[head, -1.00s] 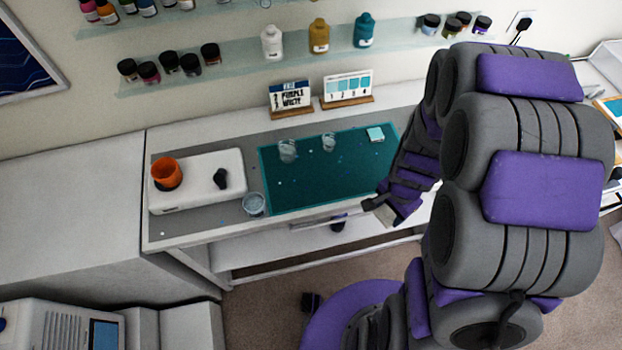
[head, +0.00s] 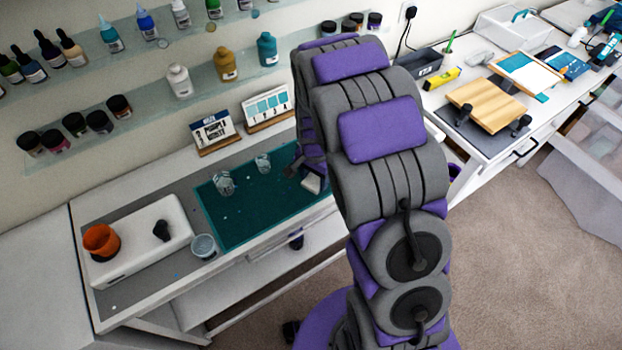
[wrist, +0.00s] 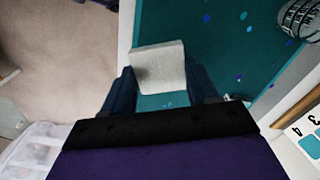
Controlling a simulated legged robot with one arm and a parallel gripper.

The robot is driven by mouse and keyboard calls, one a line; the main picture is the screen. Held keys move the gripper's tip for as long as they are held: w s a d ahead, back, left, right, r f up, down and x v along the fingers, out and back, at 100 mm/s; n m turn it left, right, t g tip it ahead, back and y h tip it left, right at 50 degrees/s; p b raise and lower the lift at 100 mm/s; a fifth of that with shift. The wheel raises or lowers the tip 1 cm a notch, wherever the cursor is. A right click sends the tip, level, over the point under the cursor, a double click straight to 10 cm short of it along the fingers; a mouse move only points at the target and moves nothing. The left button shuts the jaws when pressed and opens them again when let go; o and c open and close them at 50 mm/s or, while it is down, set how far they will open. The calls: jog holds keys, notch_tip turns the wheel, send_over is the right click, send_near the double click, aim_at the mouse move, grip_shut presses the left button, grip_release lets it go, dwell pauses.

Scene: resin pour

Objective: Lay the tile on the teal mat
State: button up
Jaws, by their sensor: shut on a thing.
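My gripper (wrist: 162,88) is shut on a pale grey square tile (wrist: 158,67), with one finger on each side. The tile also shows in the head view as a small whitish piece (head: 312,183) beside my arm. The teal mat (head: 240,222) lies on the worktable; its right part is hidden by my arm. In the wrist view the tile overlaps the mat (wrist: 220,50) near its edge. I cannot tell whether the tile touches the mat or hangs above it.
Two clear cups (head: 223,184) (head: 263,163) stand on the mat's back part. A clear cup (head: 204,246) stands just left of the mat. Cards (head: 214,131) stand behind. The mat's front middle is clear.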

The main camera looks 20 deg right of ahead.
aim_at(314, 178)
jog(key=shift+w+d, duration=0.55)
jog(key=shift+w, duration=0.35)
jog(key=shift+w+f, duration=0.1)
jog(key=shift+w, duration=0.1)
jog(key=f, duration=0.1)
jog(key=f+b, duration=0.1)
jog(key=shift+s+a+f, duration=0.1)
jog(key=shift+a+f, duration=0.2)
jog(key=shift+f, duration=0.1)
jog(key=shift+a+f, duration=0.25)
jog(key=shift+f, duration=0.1)
jog(key=shift+d, duration=0.1)
jog(key=shift+d, duration=0.15)
jog(key=o, duration=1.1)
jog(key=shift+d, duration=0.1)
jog(key=shift+o, duration=0.2)
